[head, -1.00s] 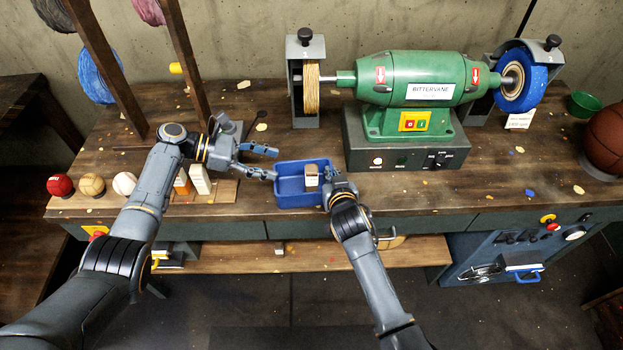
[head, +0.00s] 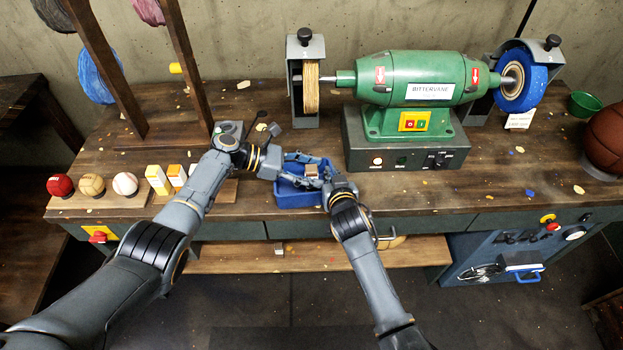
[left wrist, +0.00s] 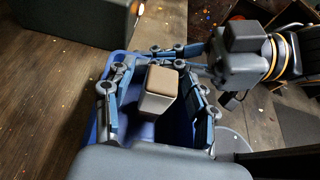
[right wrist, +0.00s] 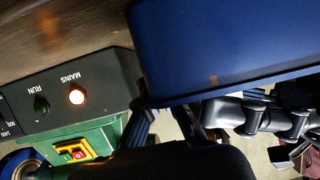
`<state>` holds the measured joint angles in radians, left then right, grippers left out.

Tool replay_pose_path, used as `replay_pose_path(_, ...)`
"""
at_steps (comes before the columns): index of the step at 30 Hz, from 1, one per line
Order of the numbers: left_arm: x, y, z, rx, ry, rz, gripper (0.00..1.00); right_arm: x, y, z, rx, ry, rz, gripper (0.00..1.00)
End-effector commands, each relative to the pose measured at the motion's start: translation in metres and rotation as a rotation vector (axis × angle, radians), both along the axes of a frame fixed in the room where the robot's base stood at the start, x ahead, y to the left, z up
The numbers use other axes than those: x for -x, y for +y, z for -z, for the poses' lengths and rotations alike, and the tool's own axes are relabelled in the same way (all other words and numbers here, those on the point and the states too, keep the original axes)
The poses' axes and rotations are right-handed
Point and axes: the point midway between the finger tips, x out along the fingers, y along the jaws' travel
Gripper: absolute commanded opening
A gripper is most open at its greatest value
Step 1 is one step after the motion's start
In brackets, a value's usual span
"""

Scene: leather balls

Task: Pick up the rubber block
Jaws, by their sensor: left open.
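A small block (head: 311,171) with a tan top and pale grey sides, which I take for the rubber block, stands in the blue bin (head: 290,199) near the bench's front edge. In the left wrist view the block (left wrist: 159,88) sits between the fingers of my left gripper (head: 307,169), which is open. A gap shows beside the block there, so it does not look clamped. My right gripper (head: 328,180) is at the bin's right side. The right wrist view shows its fingers against the bin's wall (right wrist: 220,45), but their closing is hidden.
A green grinder (head: 412,80) on a dark base stands behind and right of the bin. At left are a red ball (head: 60,185), a tan ball (head: 92,185), a white ball (head: 125,184) and several white-and-orange blocks (head: 158,180). The bench right of my right arm is mostly clear.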

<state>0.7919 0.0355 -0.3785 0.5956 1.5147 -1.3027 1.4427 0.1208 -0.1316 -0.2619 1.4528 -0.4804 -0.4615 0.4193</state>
Motion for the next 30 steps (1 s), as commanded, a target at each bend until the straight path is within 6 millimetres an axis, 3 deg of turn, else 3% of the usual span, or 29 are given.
replay_pose_path(4, 0.0, 0.0, 0.0, 0.0, 0.0, 0.0, 0.57, 0.0, 0.0, 0.0, 0.0, 0.0, 0.0, 0.0)
replay_pose_path(12, 0.0, 0.0, 0.0, 0.0, 0.0, 0.001, 0.02, 0.0, 0.0, 0.0, 0.0, 0.0, 0.0, 0.0)
replay_pose_path(23, 0.0, 0.0, -0.006, 0.002, -0.002, 0.002, 0.0, 0.0, 0.0, 0.0, 0.0, 0.0, 0.0, 0.0)
replay_pose_path(30, 0.0, 0.0, -0.042, 0.002, -0.008, 0.002, 0.0, 0.0, 0.0, 0.0, 0.0, 0.0, 0.0, 0.0)
